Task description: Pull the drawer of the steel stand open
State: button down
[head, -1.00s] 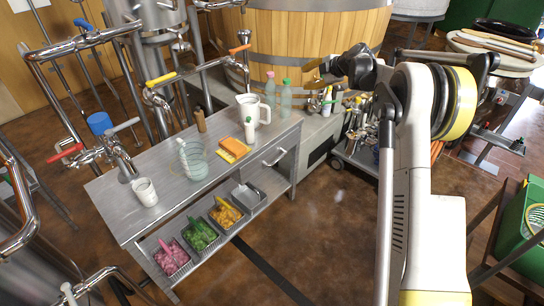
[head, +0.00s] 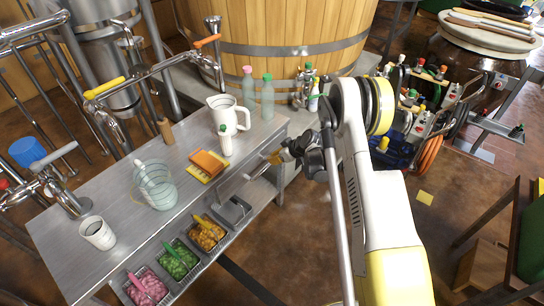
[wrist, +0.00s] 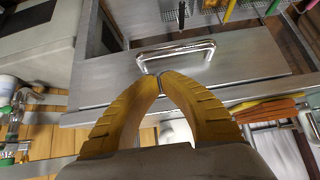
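The steel stand (head: 115,185) has a grey worktop and a drawer front (head: 232,187) under its far right end. The drawer looks shut. Its bar handle (wrist: 178,54) is bright metal and shows large in the wrist view, in front of the drawer front (wrist: 235,62). My gripper (head: 268,158) is at the drawer side of the stand, just below worktop height. In the wrist view its two yellow fingers (wrist: 162,79) meet at the tips, right at the near edge of the handle. I cannot tell whether they touch the handle; no part of it clearly shows between them.
On the worktop stand a white jug (head: 222,112), bottles (head: 267,98), a glass beaker (head: 155,185), a white cup (head: 97,232) and an orange sponge (head: 208,163). Bins of pink, green and orange pieces (head: 180,260) sit below.

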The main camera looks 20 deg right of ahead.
aim_at(260, 162)
jog(key=b+x, duration=0.2)
jog(key=x, duration=0.5)
jog(key=shift+w+f, duration=0.1)
jog(key=shift+d, duration=0.1)
